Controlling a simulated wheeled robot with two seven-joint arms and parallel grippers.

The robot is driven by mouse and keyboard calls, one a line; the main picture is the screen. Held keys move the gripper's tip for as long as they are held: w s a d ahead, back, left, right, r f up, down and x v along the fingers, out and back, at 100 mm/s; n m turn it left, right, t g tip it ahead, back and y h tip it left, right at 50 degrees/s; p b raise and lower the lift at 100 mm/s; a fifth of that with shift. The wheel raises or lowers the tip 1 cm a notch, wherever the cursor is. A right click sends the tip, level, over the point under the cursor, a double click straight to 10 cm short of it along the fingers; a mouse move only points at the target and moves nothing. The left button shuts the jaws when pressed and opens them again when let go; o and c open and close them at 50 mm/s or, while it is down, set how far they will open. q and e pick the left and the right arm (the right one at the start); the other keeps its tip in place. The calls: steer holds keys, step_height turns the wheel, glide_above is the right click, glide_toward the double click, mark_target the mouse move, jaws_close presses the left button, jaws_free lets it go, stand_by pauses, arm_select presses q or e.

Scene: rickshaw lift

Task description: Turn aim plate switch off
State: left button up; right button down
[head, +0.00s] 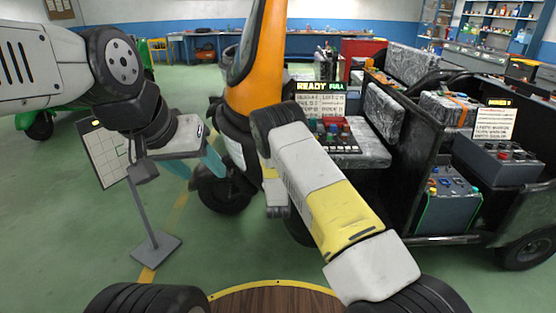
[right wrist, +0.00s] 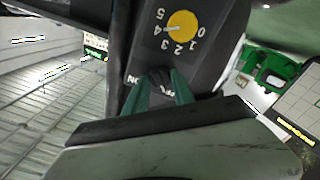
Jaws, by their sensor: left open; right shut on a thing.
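In the right wrist view a dark panel carries a yellow dial (right wrist: 183,24) with the numbers 0 to 5. Below the dial is a small dark switch knob (right wrist: 158,77), with "ON" lettered on its left. The label on its right is partly covered. My right gripper (right wrist: 160,88) has its green fingers shut on this knob. In the head view the right gripper is hidden behind its own arm. The gridded aim plate (head: 104,158) stands on a grey post at the left. My left gripper (head: 197,168) is open and empty beside it, teal fingers apart.
An orange-bodied vehicle part (head: 256,75) rises in the middle. A dark cart on the right carries a READY FULL display (head: 320,87), a button box (head: 445,195) and another control box (head: 500,158). Green floor is open at the lower left.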

steer(key=shift+f, duration=0.1)
steer(key=c, duration=1.1)
jaws_free()
steer(key=shift+o, duration=0.2)
steer(key=shift+s, duration=0.1)
steer(key=s, duration=0.7)
steer(key=shift+s, duration=0.4)
